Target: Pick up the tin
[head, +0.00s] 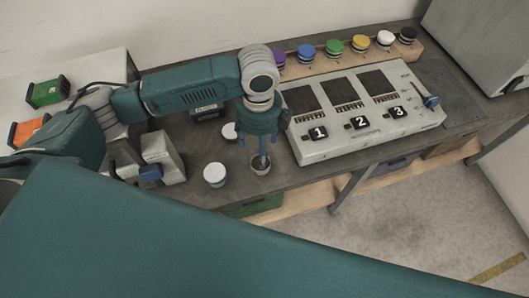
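My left gripper (261,148) points down over the front part of the dark bench. Its narrow tip reaches a small open round tin (261,170) with a dark inside. I cannot tell whether the fingers are open or shut, or whether they touch this tin. A tin with a white top (214,175) stands upright just left of it, apart from the gripper. Another white-topped round thing (230,131) stands behind, partly hidden by my arm. Which one is the task's tin is not clear. My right gripper is not in view.
A grey panel (316,146) with bays numbered 1, 2 and 3 and a blue-knobbed lever (431,101) stands to the right. Several coloured-lidded jars line the wooden shelf (320,64) behind. A grey device (163,154) stands left. The bench's front edge is close to the tins.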

